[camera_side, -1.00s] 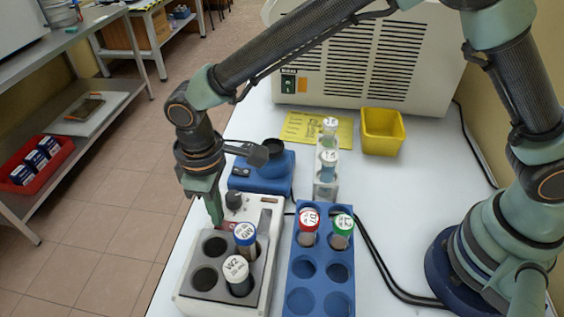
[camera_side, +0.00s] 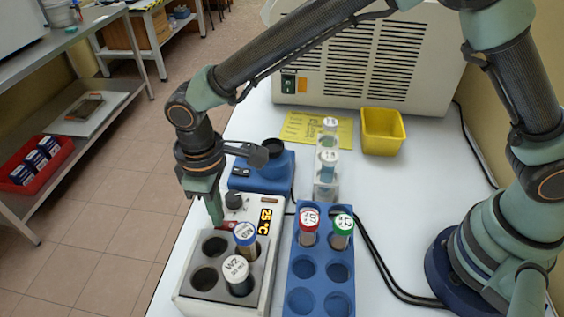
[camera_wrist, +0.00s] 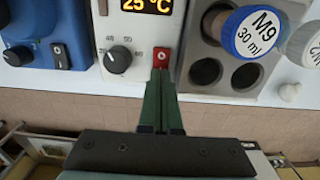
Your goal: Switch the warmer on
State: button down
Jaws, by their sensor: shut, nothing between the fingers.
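The warmer (camera_side: 250,209) is a white box with a grey block of wells. Its display (camera_side: 265,219) is lit and reads 25 °C in orange; the display (camera_wrist: 148,5) also shows in the wrist view. A dark knob (camera_wrist: 119,58) sits beside a small red switch (camera_wrist: 161,56). My gripper (camera_side: 218,222) is shut and empty, pointing down at the switch. In the wrist view its fingertips (camera_wrist: 160,73) are at the switch's lower edge; I cannot tell whether they touch it. A blue-capped M9 tube (camera_side: 245,234) and a white-capped W2 tube (camera_side: 236,269) stand in the wells.
A blue rack (camera_side: 321,251) right of the warmer holds red-capped (camera_side: 309,222) and green-capped (camera_side: 343,226) tubes. A blue device (camera_side: 276,174) stands behind the warmer. Further back are a clear holder with white-capped vials (camera_side: 328,165) and a yellow bin (camera_side: 382,132).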

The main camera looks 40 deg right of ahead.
notch_tip(320, 180, up, 6)
dwell(0.7)
jog(key=shift+r, duration=0.1)
jog(key=w+d+r+m+t+y, duration=0.1)
jog(key=d+r+m, duration=0.1)
jog(key=d+r, duration=0.45)
jog(key=w+d+r+m+t, duration=0.1)
jog(key=d+r+m, duration=0.15)
jog(key=d, duration=0.75)
jog(key=s+d+r+m+t, duration=0.1)
jog(key=s+d, duration=0.3)
jog(key=d, duration=0.4)
jog(key=s+d+r+m+t+h, duration=0.1)
jog(key=s+d+m+t, duration=0.1)
jog(key=d, duration=0.5)
jog(key=shift+s+d+r+m+t, duration=0.15)
jog(key=shift+s+d+m+t, duration=0.2)
jog(key=shift+s+m, duration=0.55)
